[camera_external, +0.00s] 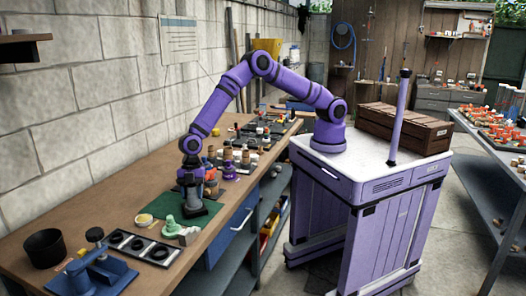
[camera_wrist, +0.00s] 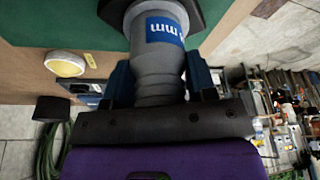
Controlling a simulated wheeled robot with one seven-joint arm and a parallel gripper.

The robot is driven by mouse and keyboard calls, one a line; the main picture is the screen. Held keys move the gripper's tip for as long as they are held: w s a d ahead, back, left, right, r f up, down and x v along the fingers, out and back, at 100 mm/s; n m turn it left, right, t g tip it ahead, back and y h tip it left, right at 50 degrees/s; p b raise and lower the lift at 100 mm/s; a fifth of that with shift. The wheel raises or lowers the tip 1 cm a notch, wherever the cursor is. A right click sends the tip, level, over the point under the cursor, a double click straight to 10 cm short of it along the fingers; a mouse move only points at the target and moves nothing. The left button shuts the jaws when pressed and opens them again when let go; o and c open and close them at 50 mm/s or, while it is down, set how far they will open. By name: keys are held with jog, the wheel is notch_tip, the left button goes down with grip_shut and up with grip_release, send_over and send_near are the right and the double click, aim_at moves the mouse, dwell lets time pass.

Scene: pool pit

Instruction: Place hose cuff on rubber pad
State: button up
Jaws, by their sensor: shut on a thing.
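The hose cuff (camera_wrist: 158,75) is a grey ribbed tube with a blue and white label, seen in the wrist view between the two dark fingers of my gripper (camera_wrist: 160,82). My gripper is shut on it. In the external view my gripper (camera_external: 193,186) points down over the workbench. A dark flat piece (camera_external: 198,209), which looks like the rubber pad, lies under it on a green mat (camera_external: 160,205). In the wrist view the dark piece shows at the cuff's far end. I cannot tell whether the cuff touches it.
A black tray with round openings (camera_external: 140,247), a blue clamp device (camera_external: 95,272) and a black pot (camera_external: 45,248) are at the near left. A yellow round thing (camera_external: 144,218) lies beside the mat. Several small parts crowd the bench behind.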

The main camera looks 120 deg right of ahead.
jog(key=shift+f, duration=0.1)
jog(key=o, duration=0.9)
jog(key=shift+o, duration=0.2)
jog(key=s+d+r+m, duration=0.15)
jog(key=s+r, duration=0.25)
jog(key=r, duration=0.5)
jog(key=s+d+r+t+h, duration=0.1)
jog(key=s+d+r, duration=0.25)
jog(key=r, duration=0.55)
jog(key=s+d+r+m, duration=0.15)
jog(key=s+r, duration=0.25)
jog(key=r, duration=0.5)
jog(key=s+d+r+m+t+h, duration=0.1)
jog(key=s+d+r+m, duration=0.1)
jog(key=s+r, duration=0.4)
jog(key=s+d+r+m+h, duration=0.15)
jog(key=s+r, duration=0.25)
jog(key=s, duration=0.4)
jog(key=s+d+m+t, duration=0.1)
jog(key=s+d+m, duration=0.2)
jog(key=s, duration=1.1)
jog(key=s+d+m+t, duration=0.1)
jog(key=s+d+m, duration=0.2)
jog(key=s, duration=1.1)
jog(key=shift+s+d+m, duration=0.15)
jog(key=shift+s+m, duration=0.05)
jog(key=shift+m, duration=0.35)
